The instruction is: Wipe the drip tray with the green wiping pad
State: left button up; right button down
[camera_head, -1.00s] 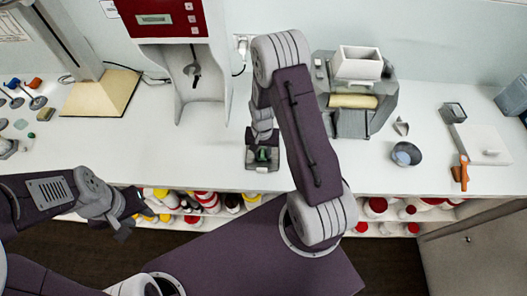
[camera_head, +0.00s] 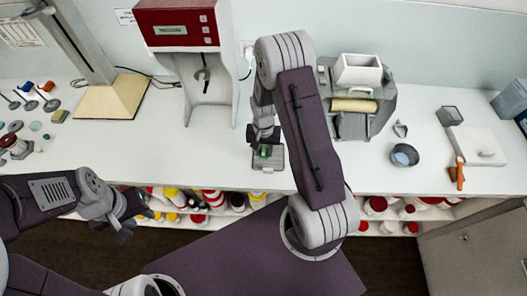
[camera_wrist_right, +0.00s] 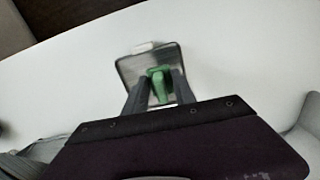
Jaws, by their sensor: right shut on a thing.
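The drip tray (camera_head: 279,163) is a small grey tray on the white counter, left of the middle of the head view. It also shows in the right wrist view (camera_wrist_right: 130,67), with a pale tab on its far edge. My right gripper (camera_head: 264,149) is over the tray and shut on the green wiping pad (camera_wrist_right: 160,84). The pad overlaps the tray in the wrist view; whether it touches the surface I cannot tell. My left gripper (camera_head: 128,222) hangs in front of the counter at the left, away from the tray; its fingers are too small to judge.
A red and grey machine (camera_head: 182,40) stands behind the tray. A grey roller machine (camera_head: 355,105) is to the right, with a dark cup (camera_head: 404,155) and a white board (camera_head: 478,146) further right. Several small tools lie at the far left. Shelves of bottles sit below the counter edge.

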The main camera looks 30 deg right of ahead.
jog(key=shift+a+r+p, duration=0.15)
jog(key=shift+r+p, duration=0.4)
jog(key=shift+r, duration=0.4)
jog(key=shift+r+p, duration=0.4)
jog(key=shift+r, duration=0.05)
jog(key=shift+s, duration=0.1)
